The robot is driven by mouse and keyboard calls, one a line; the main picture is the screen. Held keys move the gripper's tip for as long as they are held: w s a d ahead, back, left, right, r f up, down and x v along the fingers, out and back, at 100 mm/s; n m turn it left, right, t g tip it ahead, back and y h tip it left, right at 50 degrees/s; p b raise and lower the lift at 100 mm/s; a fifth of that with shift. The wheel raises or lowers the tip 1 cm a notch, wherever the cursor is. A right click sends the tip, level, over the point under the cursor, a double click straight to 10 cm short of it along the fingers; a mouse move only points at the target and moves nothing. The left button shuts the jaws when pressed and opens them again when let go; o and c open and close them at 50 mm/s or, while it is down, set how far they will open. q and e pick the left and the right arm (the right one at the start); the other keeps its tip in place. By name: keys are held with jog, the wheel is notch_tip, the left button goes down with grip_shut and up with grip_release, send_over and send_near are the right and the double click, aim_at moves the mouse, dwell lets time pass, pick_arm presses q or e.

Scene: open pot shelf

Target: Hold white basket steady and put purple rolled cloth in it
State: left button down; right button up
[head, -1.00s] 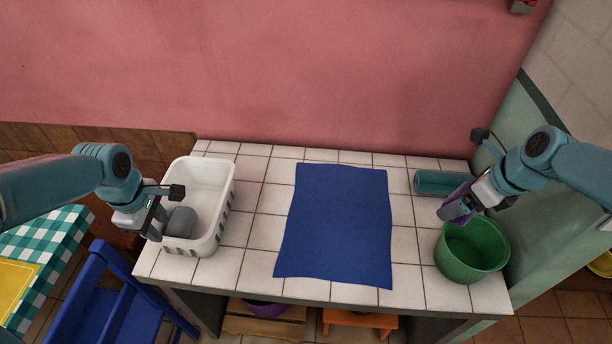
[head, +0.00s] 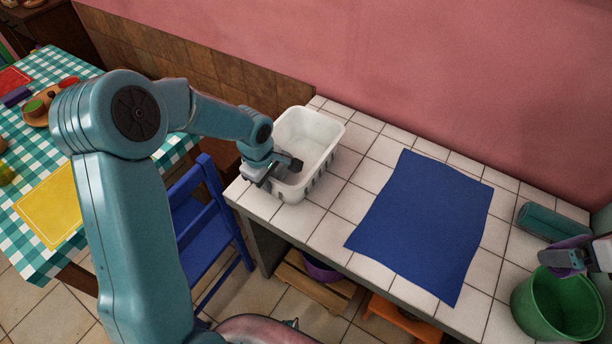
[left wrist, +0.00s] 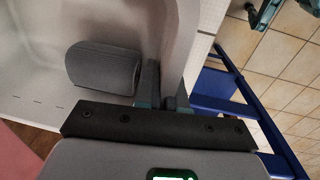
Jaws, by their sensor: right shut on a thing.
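The white basket (head: 322,140) stands at the left end of the tiled counter. My left gripper (head: 262,178) is at its near-left wall, fingers on either side of the wall and closed on it; the left wrist view shows the fingers (left wrist: 165,95) there. A grey roll lies in the basket, clear in the left wrist view (left wrist: 103,68). At the right edge of the head view my right gripper (head: 575,260) is shut on the purple rolled cloth (head: 572,243), above the green bucket's rim. The cloth is partly hidden by the gripper.
A blue cloth (head: 425,220) lies flat mid-counter. A teal roll (head: 550,220) lies behind the green bucket (head: 555,305) at the right. A blue chair (head: 205,215) and checkered table (head: 60,100) stand left of the counter.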

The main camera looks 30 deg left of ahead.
dwell(0.3)
pick_arm(q)
jog(key=c, duration=1.1)
grip_release()
jog(key=shift+c, duration=0.2)
notch_tip(320, 180, up, 12)
jog(key=s, duration=0.1)
jog(key=shift+s, duration=0.15)
